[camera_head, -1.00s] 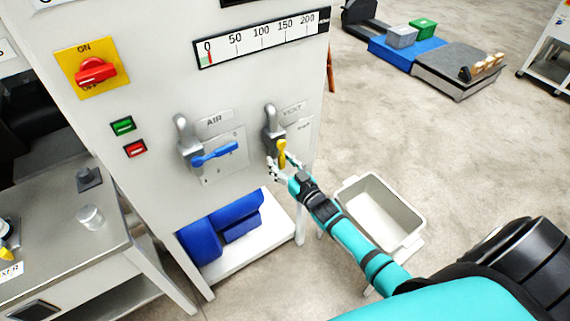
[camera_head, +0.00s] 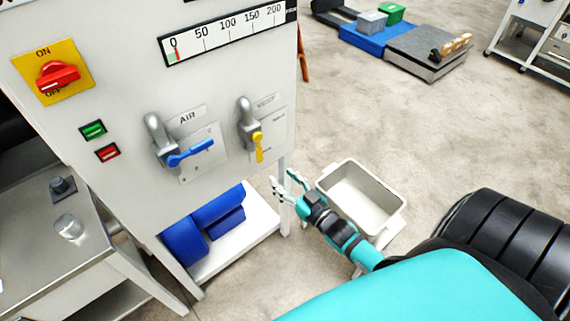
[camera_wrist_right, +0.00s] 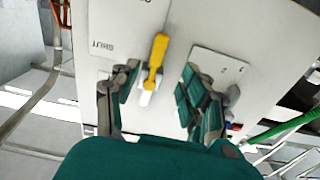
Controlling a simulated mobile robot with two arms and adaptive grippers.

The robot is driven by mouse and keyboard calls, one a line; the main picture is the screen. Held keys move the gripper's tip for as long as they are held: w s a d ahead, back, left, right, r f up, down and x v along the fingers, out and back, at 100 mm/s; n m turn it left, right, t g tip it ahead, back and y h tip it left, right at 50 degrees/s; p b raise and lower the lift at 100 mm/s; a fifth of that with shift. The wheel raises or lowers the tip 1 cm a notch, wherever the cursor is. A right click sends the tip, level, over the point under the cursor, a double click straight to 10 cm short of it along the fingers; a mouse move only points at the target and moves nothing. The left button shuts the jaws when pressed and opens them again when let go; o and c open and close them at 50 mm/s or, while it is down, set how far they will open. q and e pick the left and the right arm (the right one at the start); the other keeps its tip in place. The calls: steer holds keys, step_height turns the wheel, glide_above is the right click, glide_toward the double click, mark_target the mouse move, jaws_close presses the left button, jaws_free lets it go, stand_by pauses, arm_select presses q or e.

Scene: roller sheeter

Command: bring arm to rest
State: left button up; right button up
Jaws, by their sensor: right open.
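My right gripper (camera_head: 290,186) is open and empty in the head view, in front of the machine and below the yellow lever (camera_head: 258,146). It is apart from the lever and the panel. In the right wrist view the gripper (camera_wrist_right: 158,95) shows its two fingers spread, with the yellow lever (camera_wrist_right: 155,58) seen beyond and between them. The lever hangs downward on the vent valve in the head view. The blue air lever (camera_head: 190,152) points to the right. My left gripper is not in view.
The machine panel (camera_head: 105,65) has a red switch (camera_head: 58,76) and a pressure gauge (camera_head: 225,35). A pale bin (camera_head: 335,190) stands right beside my right forearm. A metal table (camera_head: 50,240) is at left. Open floor (camera_head: 380,130) lies beyond the bin.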

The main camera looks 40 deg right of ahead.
stand_by(0.3)
steer(key=s+a+f+g+h, duration=0.1)
steer(key=s+f+g, duration=0.4)
steer(key=f, duration=0.8)
steer(key=s+a+f+g, duration=0.1)
steer(key=s+f+g, duration=0.2)
steer(key=s+f, duration=0.65)
steer(key=s+a+f+n+g, duration=0.1)
steer(key=s+f+g, duration=0.3)
steer(key=s+f, duration=0.5)
steer(key=s+a+f+g, duration=0.4)
steer(key=s+f, duration=0.6)
steer(key=s, duration=0.6)
steer(key=shift+s+a+n+g, duration=0.15)
steer(key=shift+s+n+g, duration=0.25)
steer(key=shift+g, duration=0.1)
steer(key=shift+f, duration=0.1)
